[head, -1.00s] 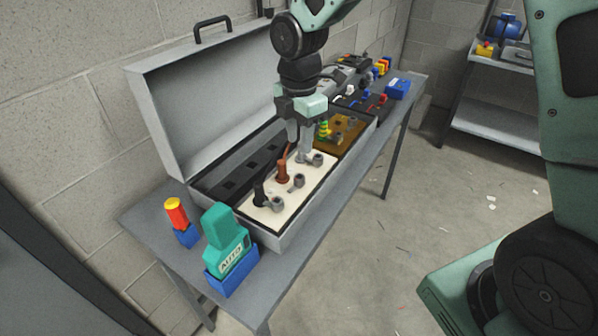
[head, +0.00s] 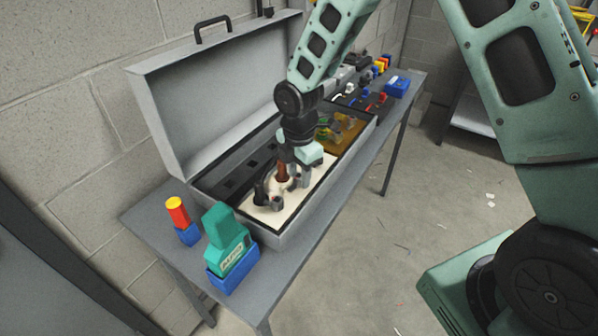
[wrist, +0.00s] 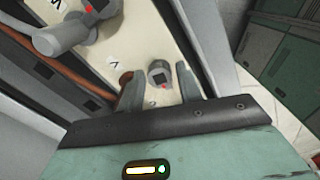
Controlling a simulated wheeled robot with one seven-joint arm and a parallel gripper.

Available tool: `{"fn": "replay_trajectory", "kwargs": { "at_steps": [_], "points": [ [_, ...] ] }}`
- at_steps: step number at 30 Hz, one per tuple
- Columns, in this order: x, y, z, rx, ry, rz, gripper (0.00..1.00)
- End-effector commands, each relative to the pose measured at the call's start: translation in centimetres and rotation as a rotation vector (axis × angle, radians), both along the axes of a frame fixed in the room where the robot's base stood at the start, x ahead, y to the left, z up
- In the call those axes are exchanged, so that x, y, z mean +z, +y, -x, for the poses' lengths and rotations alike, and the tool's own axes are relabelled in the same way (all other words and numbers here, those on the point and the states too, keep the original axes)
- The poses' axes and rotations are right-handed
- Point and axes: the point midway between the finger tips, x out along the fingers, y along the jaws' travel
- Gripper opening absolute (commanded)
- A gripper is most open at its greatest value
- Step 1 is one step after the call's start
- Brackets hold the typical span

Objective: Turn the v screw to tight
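The v screw (wrist: 160,74) is a short grey cylinder with a dark square socket and a red mark on its rim. It stands on the cream panel (wrist: 135,32), beside a small label reading V (wrist: 117,63). My gripper (wrist: 158,78) is open, with one finger on each side of the screw in the wrist view. I see gaps between screw and fingers, and I cannot tell how high the tips are above the panel. In the head view my gripper (head: 299,183) is low over the panel and hides most of this screw.
The open case lid (head: 215,95) stands behind. A green tool (head: 227,243) in a blue holder and a red-yellow cylinder (head: 177,212) stand at the near end.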

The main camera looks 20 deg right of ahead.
Motion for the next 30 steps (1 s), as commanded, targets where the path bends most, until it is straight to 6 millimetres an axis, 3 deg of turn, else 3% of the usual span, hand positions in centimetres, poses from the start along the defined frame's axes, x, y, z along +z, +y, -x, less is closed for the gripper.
{"fn": "replay_trajectory", "kwargs": {
  "at_steps": [1, 3, 17, 30],
  "points": [
    [0.01, 0.01, 0.0, 0.0, 0.0, 0.0, 0.22],
    [0.02, 0.01, 0.0, 0.0, 0.0, 0.0, 0.04],
    [0.03, 0.03, 0.0, -0.083, 0.0, -0.001, 0.04],
    [0.0, 0.08, -0.02, -0.449, 0.0, 0.0, 0.04]
  ]
}}
